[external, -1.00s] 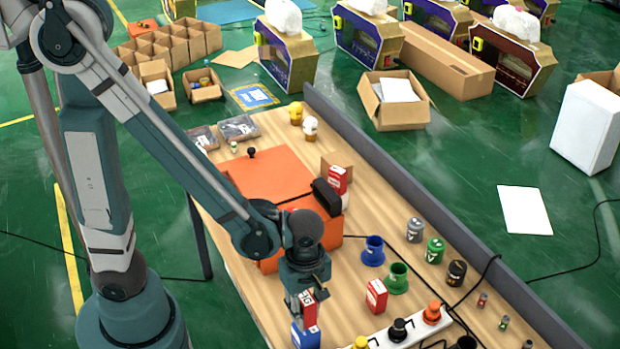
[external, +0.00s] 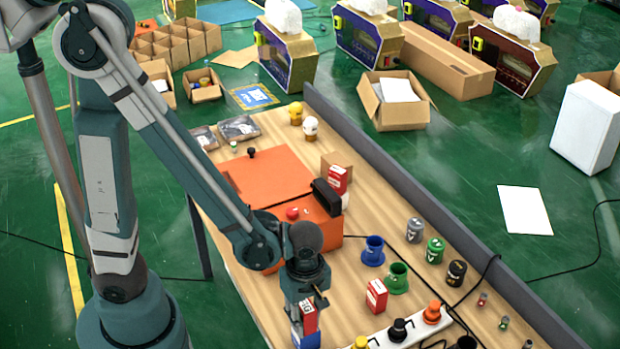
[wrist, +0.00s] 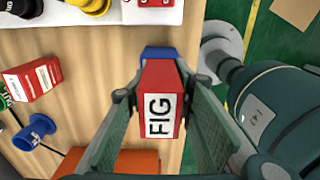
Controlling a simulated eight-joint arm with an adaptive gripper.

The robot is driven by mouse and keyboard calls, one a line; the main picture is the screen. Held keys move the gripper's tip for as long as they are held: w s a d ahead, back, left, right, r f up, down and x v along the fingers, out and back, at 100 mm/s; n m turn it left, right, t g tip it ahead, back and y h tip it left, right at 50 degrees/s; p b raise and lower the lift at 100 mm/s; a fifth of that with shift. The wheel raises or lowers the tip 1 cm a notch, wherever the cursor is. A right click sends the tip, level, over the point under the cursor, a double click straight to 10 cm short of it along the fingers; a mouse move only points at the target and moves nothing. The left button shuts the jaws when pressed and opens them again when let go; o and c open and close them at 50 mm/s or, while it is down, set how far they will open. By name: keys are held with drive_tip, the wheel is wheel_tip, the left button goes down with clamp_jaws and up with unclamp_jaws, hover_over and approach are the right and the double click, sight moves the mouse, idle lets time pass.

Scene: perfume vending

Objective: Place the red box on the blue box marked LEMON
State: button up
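The red box (wrist: 159,104), with a white label reading FIG, is between the two fingers of my gripper (wrist: 158,96) in the wrist view. The fingers are closed in on its sides. In the external view the red box (external: 309,316) hangs below my gripper (external: 307,305), directly over the blue box (external: 306,339) near the table's front edge. The two look very close or touching; I cannot tell which. In the wrist view only a strip of the blue box (wrist: 158,52) shows beyond the red box. Its LEMON marking is not readable.
Another red box (external: 376,296) stands to the right, beside blue (external: 373,251) and green (external: 397,278) cups. A white strip (external: 400,337) with colored knobs lies at the front. An orange case (external: 267,185) is behind my gripper.

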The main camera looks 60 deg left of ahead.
sight(305, 305)
drive_tip(key=o, duration=0.3)
drive_tip(key=shift+r, duration=0.25)
drive_tip(key=shift+r+p, duration=0.85)
drive_tip(key=shift+r, duration=5.05)
